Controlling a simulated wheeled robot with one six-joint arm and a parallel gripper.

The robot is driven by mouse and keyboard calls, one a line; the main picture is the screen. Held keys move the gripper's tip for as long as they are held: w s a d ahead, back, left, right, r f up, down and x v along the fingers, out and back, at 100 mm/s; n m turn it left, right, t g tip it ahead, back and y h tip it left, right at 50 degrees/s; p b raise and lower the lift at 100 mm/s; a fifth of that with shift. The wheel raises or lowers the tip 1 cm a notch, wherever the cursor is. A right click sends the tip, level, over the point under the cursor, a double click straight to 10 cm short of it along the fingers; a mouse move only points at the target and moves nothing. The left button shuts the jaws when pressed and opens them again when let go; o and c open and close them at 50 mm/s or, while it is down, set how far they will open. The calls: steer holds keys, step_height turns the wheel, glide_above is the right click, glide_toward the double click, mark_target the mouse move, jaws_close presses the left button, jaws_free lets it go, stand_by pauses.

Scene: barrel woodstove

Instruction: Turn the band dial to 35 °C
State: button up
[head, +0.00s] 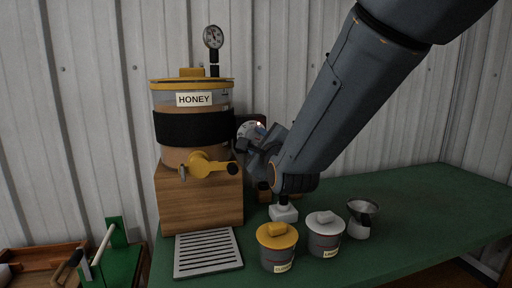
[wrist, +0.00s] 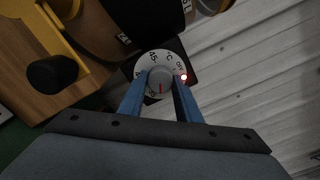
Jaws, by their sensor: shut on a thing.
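The band dial (wrist: 152,57) has a white face with a grey knob (wrist: 161,78) at its middle. In the wrist view the blue fingers of my gripper (wrist: 161,84) close on the knob from both sides. A red mark on the knob points toward the bottom of the picture. I can read "45" and "OFF" on the face; the fingers hide other numbers, and the number at the red mark is unclear. A small light (wrist: 184,77) glows beside the dial. In the head view the dial (head: 247,130) is partly hidden by my gripper (head: 255,143).
The honey tank (head: 173,97) with its black band (head: 190,128) and yellow tap (head: 202,166) stands on a wooden block (head: 200,205) left of the dial. Yellow-lidded (head: 277,237) and white-lidded (head: 325,222) jars stand in front. The green table (head: 430,205) is clear at the right.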

steer(key=m+b, duration=0.3)
steer(key=m, duration=0.1)
steer(key=shift+m, duration=0.4)
steer(key=shift+b, duration=0.3)
steer(key=o, duration=1.1)
steer(key=shift+c, duration=0.2)
steer(key=shift+s, duration=0.1)
steer(key=v, duration=0.7)
steer(key=shift+s, duration=0.35)
steer(key=shift+d, duration=0.2)
